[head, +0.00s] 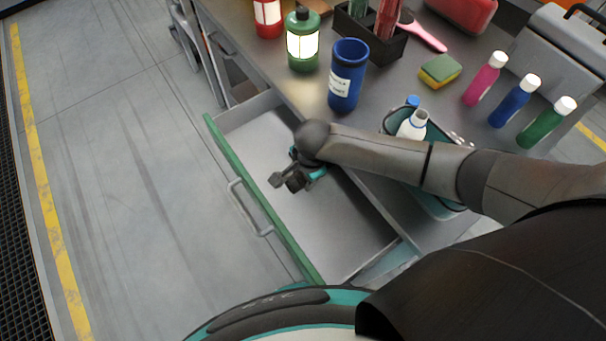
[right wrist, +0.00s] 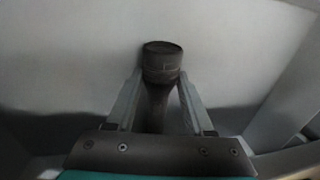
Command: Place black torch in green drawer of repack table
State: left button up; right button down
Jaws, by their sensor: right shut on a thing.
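The green drawer (head: 225,145) of the repack table is pulled open, with a green front, a metal handle and a bare grey floor. My right gripper (head: 290,181) is over the inside of the drawer, near its front. In the right wrist view, its two fingers (right wrist: 160,103) are shut on the black torch (right wrist: 161,62), whose dark round head sticks out past the fingertips. In the head view, the torch is small and hard to tell from the gripper. I cannot tell whether the torch touches the drawer floor. My left gripper is not in view.
On the repack table (head: 300,92) stand a blue tub (head: 348,75), a green bottle (head: 303,45), a black box (head: 372,35), a sponge (head: 440,69), and several small bottles. A teal basket (head: 440,204) holding a white bottle (head: 413,124) is beside my forearm. Floor left of the drawer is clear.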

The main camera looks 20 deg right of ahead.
jog(key=shift+c, duration=1.4)
grip_release()
jog(key=shift+f, duration=0.15)
notch_tip(320, 180, up, 12)
jog(key=s+p, duration=0.2)
jog(key=p, duration=0.2)
jog(key=shift+d, duration=0.35)
